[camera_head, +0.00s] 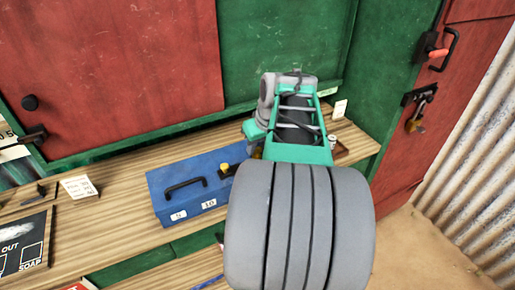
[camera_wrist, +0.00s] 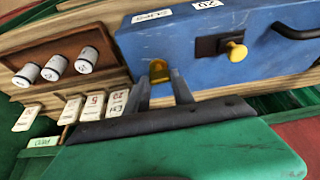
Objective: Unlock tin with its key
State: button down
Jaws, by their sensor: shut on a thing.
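The blue tin (camera_head: 176,187) stands on the wooden counter, with a black handle on top and white labels on its side. Its yellow knob (camera_head: 223,168) shows left of my arm; in the wrist view the knob (camera_wrist: 236,51) sits on a dark plate on the blue tin (camera_wrist: 280,60). My gripper (camera_wrist: 158,84) is shut on a small brass-yellow piece, apparently the key (camera_wrist: 158,70), right against the tin's blue face. Whether it sits in a keyhole I cannot tell. In the head view my arm hides the fingers and key.
A brown wooden tray (camera_wrist: 38,38) with several metal weights lies left of the tin in the wrist view, with several white tags (camera_wrist: 95,107) below it. A brass padlock (camera_head: 415,125) hangs on the red door.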

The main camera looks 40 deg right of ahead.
jog(key=shift+m, duration=0.3)
jog(key=c, duration=1.1)
grip_release()
jog(key=v, duration=0.7)
jog(key=shift+s+a+r, duration=0.1)
jog(key=shift+a+r, duration=0.05)
jog(key=shift+r, duration=0.2)
jog(key=shift+a, duration=0.1)
